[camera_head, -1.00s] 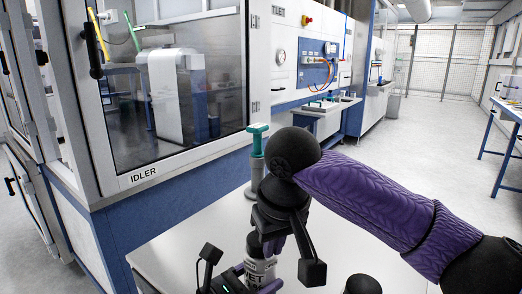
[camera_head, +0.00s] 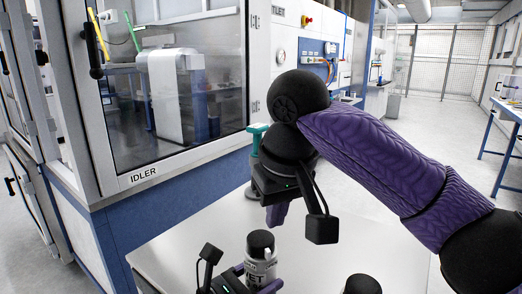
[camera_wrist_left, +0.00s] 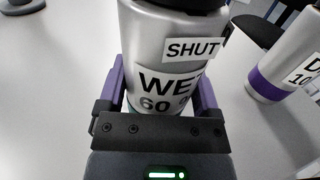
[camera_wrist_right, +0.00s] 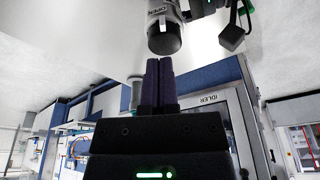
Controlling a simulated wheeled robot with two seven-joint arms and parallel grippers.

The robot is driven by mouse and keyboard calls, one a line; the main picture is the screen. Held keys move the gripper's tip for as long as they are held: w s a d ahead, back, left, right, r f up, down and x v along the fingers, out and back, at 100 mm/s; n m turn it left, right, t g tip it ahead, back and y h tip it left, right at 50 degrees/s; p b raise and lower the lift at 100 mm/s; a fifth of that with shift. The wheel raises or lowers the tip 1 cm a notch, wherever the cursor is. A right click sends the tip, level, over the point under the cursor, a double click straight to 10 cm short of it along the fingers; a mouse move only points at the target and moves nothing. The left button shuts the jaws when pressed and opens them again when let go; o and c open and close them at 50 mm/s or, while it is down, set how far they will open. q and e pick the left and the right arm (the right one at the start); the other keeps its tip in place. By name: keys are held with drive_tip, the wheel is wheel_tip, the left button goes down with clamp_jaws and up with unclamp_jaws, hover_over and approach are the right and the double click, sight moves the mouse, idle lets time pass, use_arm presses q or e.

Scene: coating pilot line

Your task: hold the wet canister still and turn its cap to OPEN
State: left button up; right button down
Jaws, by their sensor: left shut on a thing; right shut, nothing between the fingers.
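The wet canister (camera_head: 262,268) stands upright on the light table, silver with a black cap (camera_head: 261,243). In the left wrist view the canister (camera_wrist_left: 165,60) shows its WET label and a SHUT tag below the cap's edge. In the right wrist view an OPEN tag (camera_wrist_right: 158,10) shows beside the cap (camera_wrist_right: 163,36). I cannot tell which tag the cap is turned to. My left gripper (camera_wrist_left: 165,95) is shut around the canister's body. My right gripper (camera_head: 277,214) is shut and empty, above and apart from the cap; its fingers (camera_wrist_right: 158,65) are together.
A second canister with a purple band (camera_wrist_left: 268,85) stands to the right in the left wrist view. A black round top (camera_head: 362,285) shows at the head view's bottom edge. A green-topped item (camera_head: 257,130) is behind my right wrist. The table (camera_head: 190,245) is clear at left.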

drive_tip(key=f, duration=0.6)
drive_tip(key=shift+s+a+f, duration=0.1)
drive_tip(key=shift+a, duration=0.3)
drive_tip(key=shift+w, duration=0.3)
idle(0.4)
drive_tip(key=shift+w+d, duration=0.15)
drive_tip(key=shift+d, duration=0.1)
idle(0.5)
approach(270, 259)
drive_tip(key=shift+w+a, duration=0.15)
drive_tip(key=shift+w, duration=0.2)
